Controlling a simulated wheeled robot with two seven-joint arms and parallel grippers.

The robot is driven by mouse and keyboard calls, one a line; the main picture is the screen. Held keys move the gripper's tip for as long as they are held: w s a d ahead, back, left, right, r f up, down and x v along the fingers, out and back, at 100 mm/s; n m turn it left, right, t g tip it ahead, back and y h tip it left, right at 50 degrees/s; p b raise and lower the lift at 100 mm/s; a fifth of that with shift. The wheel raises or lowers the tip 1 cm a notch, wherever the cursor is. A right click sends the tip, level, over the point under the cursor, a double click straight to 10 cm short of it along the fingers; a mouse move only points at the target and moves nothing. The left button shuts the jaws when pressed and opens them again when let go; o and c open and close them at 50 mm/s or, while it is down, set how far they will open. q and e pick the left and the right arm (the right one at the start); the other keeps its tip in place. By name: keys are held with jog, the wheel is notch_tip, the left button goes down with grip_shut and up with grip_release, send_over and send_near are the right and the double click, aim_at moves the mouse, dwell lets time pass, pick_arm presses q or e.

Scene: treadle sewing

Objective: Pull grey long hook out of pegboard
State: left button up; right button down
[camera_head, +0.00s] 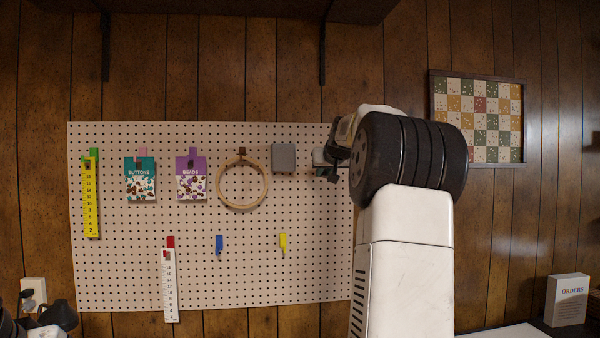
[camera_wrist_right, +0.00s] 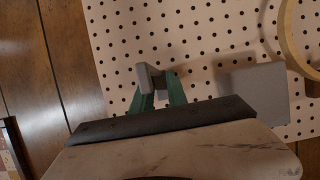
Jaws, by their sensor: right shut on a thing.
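The pegboard (camera_head: 200,220) hangs on the wood wall and also fills much of the right wrist view (camera_wrist_right: 200,35). My right gripper (camera_head: 325,160) is at the board's upper right edge, to the right of a grey square block. In the right wrist view its green fingers (camera_wrist_right: 160,92) are shut on a small grey piece, the grey long hook (camera_wrist_right: 150,77). The hook is in front of the board; I cannot tell whether its end is still in a hole. A part of what looks like my left gripper (camera_head: 60,316) shows at the lower left, its jaws unclear.
The grey block (camera_head: 284,157) hangs close beside my right gripper. A wooden hoop (camera_head: 221,199), beads packet (camera_head: 191,188), buttons packet (camera_head: 140,189), yellow ruler (camera_head: 91,205) and white ruler (camera_head: 171,290) hang farther left. Blue (camera_head: 219,244) and yellow (camera_head: 283,241) hooks are lower.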

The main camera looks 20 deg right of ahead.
jog(key=shift+s+a, duration=0.15)
jog(key=shift+s, duration=0.5)
dwell(0.5)
jog(key=shift+s+a, duration=0.2)
jog(key=shift+s, duration=0.6)
jog(key=shift+s+a, duration=0.2)
jog(key=shift+s, duration=0.65)
jog(key=shift+s+a, duration=0.2)
jog(key=shift+s, duration=0.6)
